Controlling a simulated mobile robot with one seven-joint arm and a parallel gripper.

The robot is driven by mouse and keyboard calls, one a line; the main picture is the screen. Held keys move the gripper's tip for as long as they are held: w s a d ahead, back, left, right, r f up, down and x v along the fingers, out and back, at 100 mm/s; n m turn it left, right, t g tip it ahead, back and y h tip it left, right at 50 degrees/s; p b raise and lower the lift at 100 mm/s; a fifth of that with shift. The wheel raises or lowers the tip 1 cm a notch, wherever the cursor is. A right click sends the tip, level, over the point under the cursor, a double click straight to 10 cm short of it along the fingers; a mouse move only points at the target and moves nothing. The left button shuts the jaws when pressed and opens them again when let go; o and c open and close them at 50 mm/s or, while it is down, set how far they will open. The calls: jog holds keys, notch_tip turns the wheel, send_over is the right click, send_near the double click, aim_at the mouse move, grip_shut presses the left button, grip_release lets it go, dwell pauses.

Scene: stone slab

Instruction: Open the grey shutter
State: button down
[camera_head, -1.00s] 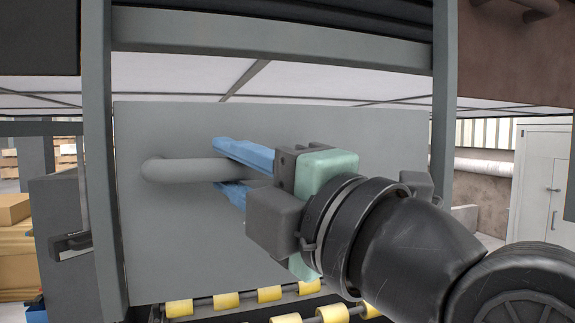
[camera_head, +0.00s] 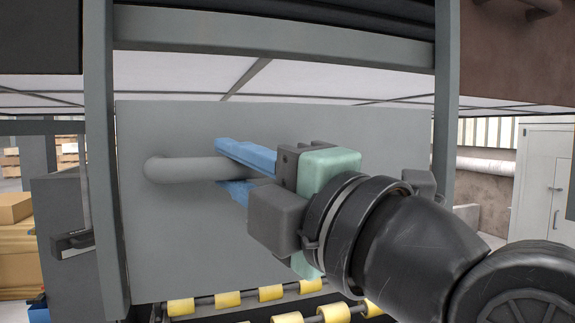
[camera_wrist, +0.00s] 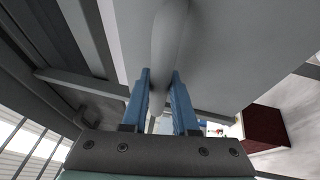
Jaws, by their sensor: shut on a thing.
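The grey shutter (camera_head: 360,135) is a flat panel standing in a grey frame in the head view. A thick round grey handle (camera_head: 187,169) runs sideways across it. My gripper (camera_head: 228,167), with blue fingers, is shut on the handle, one finger above and one below. In the wrist view, the handle (camera_wrist: 168,40) passes between the two blue fingers of my gripper (camera_wrist: 160,92), and the shutter (camera_wrist: 235,50) fills the upper right. The right part of the handle is hidden behind my gripper in the head view.
Grey posts (camera_head: 103,160) flank the shutter, with a crossbeam (camera_head: 270,36) above. Yellow rollers (camera_head: 228,299) lie below the shutter's lower edge. Cardboard boxes (camera_head: 15,209) stand at the left. A white cabinet (camera_head: 540,185) stands at the far right.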

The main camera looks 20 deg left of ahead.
dwell(0.5)
notch_tip(320, 180, up, 25)
jog(key=p, duration=0.9)
jog(key=shift+f, duration=0.15)
jog(key=shift+s+d, duration=0.1)
jog(key=c, duration=0.7)
grip_release()
jog(key=shift+f, duration=0.1)
